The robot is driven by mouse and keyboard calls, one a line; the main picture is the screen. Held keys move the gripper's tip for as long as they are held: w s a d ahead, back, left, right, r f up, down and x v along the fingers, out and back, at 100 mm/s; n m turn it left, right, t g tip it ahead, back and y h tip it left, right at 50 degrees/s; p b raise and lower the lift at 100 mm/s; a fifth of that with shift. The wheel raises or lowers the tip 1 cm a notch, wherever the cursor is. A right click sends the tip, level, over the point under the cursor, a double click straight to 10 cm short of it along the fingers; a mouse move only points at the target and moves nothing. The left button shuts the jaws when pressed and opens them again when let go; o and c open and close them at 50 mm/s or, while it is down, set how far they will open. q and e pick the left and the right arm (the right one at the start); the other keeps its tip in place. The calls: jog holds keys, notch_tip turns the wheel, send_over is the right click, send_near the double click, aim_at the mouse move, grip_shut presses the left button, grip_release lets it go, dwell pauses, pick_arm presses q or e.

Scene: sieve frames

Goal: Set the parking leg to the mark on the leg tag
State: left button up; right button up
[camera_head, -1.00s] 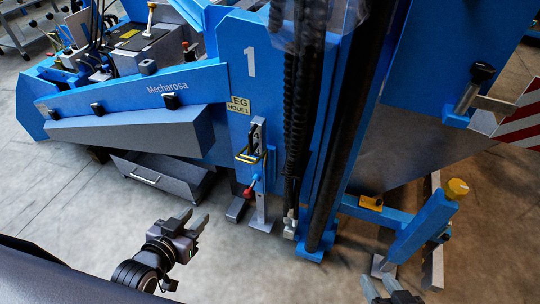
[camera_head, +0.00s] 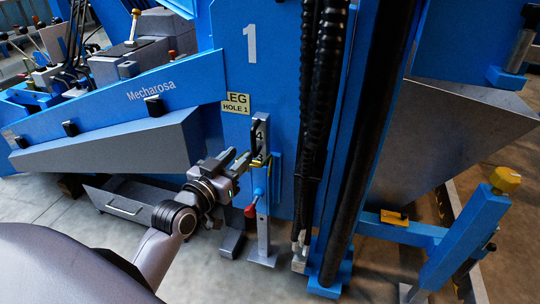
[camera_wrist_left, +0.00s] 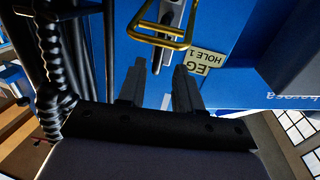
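The parking leg (camera_head: 263,226) is a grey upright bar on a foot plate, set against the blue machine panel. A digit that looks like 4 shows near its top. The leg tag (camera_head: 237,103), left of the leg top, reads "LEG HOLE 1"; it is upside down in the left wrist view (camera_wrist_left: 198,62). A yellow loop handle (camera_wrist_left: 160,32) is at the leg, beyond my fingertips. It is partly hidden by my gripper in the head view. A red knob (camera_head: 251,211) sits lower. My left gripper (camera_head: 240,160) is open and empty, just left of the handle. My right gripper is out of view.
Black hoses (camera_head: 318,120) and a black column run down close to the leg's right. A grey box with a handle (camera_head: 125,208) is low at the left. A blue post with a yellow cap (camera_head: 507,180) stands at the right.

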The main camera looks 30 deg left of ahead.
aim_at(252, 143)
pick_arm(q)
jog(key=shift+w, duration=0.65)
jog(key=shift+w+a+b, duration=0.1)
jog(key=shift+w+b, duration=1.05)
jog(key=shift+w, duration=2)
grip_shut()
